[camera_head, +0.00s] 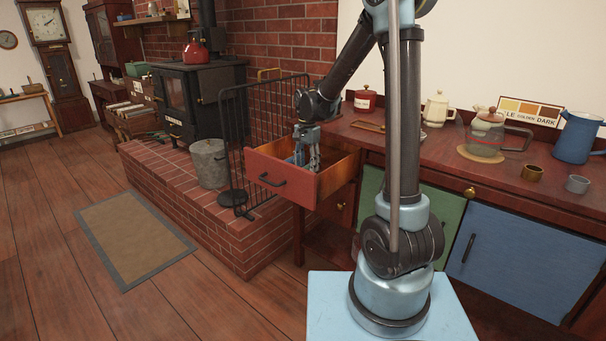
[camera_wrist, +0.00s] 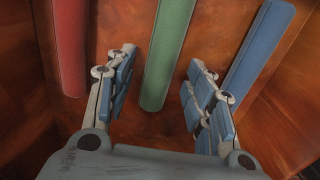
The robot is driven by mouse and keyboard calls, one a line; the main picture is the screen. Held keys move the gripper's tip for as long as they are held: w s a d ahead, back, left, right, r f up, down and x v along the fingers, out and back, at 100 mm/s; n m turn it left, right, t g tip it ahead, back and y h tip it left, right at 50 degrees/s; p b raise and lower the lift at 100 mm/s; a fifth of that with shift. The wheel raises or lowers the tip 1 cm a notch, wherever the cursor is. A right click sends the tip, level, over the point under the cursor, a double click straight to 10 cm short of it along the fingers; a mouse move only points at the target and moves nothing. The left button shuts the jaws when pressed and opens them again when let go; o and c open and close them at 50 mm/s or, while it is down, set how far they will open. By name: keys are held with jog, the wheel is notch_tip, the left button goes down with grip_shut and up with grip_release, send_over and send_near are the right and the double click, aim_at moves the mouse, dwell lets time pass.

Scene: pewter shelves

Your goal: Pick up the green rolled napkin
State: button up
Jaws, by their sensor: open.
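The green rolled napkin (camera_wrist: 166,55) lies in the open drawer (camera_head: 286,190), in the middle of the wrist view. My gripper (camera_wrist: 160,92) is open, with one finger on each side of the napkin's near end. I see a gap between the napkin and both fingers. In the head view my gripper (camera_head: 305,155) reaches down into the drawer. The napkin cannot be made out there, as the drawer front and gripper hide it.
A red roll (camera_wrist: 70,45) lies to the left and a blue roll (camera_wrist: 255,60) to the right, close by the right finger. The drawer walls surround the gripper. A black fire guard (camera_head: 262,125) stands to the drawer's left.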

jog(key=shift+f, duration=0.6)
jog(key=c, duration=1.2)
jog(key=shift+o, duration=0.2)
